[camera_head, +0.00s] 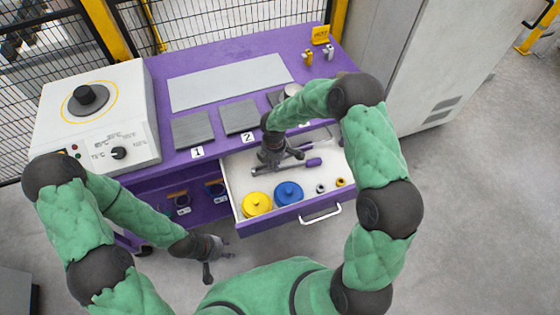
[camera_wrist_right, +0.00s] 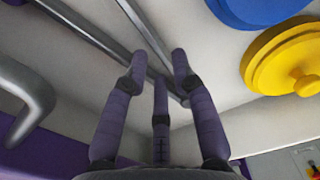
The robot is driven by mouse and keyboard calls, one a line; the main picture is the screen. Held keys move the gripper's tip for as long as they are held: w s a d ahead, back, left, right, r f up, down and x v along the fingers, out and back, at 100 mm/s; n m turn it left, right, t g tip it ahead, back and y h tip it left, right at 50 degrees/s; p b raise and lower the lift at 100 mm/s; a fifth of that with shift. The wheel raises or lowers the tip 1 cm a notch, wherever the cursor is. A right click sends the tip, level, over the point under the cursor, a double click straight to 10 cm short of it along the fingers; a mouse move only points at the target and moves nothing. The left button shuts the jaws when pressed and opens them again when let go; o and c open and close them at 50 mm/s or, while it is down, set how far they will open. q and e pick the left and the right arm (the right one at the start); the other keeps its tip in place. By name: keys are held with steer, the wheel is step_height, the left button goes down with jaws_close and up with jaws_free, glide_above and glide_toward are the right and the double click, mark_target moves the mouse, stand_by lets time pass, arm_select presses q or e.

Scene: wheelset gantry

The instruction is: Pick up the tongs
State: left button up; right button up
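The drawer (camera_head: 239,190) is pulled out, and a long grey metal tool with a purple end (camera_head: 313,162) lies in it, which looks like the tongs. In the right wrist view, two slim metal bars (camera_wrist_right: 148,32) run towards my fingertips and seem to meet there. My right gripper (camera_head: 280,154) is low over the drawer, at the metal tool; in the wrist view its fingers (camera_wrist_right: 160,72) are spread apart around or just above the bars. Contact cannot be told. My left gripper (camera_head: 212,262) hangs empty in front of the bench, its fingers spread.
A yellow disc (camera_head: 257,204) and a blue disc (camera_head: 288,193) lie at the drawer's front, with small rings (camera_head: 340,182) to their right. A curved metal part (camera_wrist_right: 28,92) is close to the fingers. The purple bench (camera_head: 155,68) carries grey plates and a heater box (camera_head: 118,100).

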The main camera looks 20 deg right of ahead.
step_height(320, 180, down, 3)
steer(key=shift+r+b, duration=0.1)
steer(key=shift+b, duration=0.25)
jaws_close()
steer(key=shift+r, duration=0.1)
